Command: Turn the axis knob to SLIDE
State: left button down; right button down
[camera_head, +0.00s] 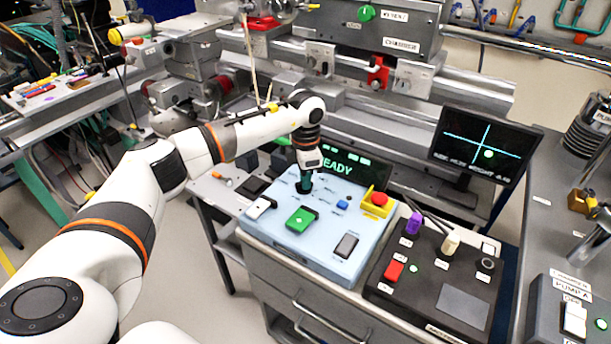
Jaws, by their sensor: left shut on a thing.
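My left arm reaches in from the left. Its gripper (304,184) points down at the back part of the light blue control box (275,232), shut on a small knob there. The gripper covers nearly all of this knob, so its pointer cannot be seen. I take it for the axis knob; the labels around it, SLIDE among them, are too small to read. A green screen (340,167) behind the box shows "READY", partly covered by my arm. My right gripper is not in view.
The box also carries a green rocker (301,219), a white switch (261,208), a grey rocker (346,245), a blue button (342,204) and a red button (379,198) in a yellow guard. A black console (465,304) stands to the right. A monitor (484,143) stands behind it.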

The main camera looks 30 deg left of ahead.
pick_arm(q)
jog(key=n+p, duration=0.1)
jog(key=n, duration=0.4)
jog(key=shift+a+r+n, duration=0.1)
jog(key=shift+n, duration=0.2)
jog(key=n+p, duration=0.1)
jog(key=n, duration=0.3)
jog(key=shift+n, duration=0.3)
jog(key=n+p, duration=0.2)
jog(key=n, duration=0.3)
jog(key=shift+a, duration=0.15)
jog(key=shift+n+p, duration=0.95)
jog(key=shift+n, duration=1.45)
jog(key=c, duration=1.4)
grip_release()
jog(key=shift+c, duration=0.2)
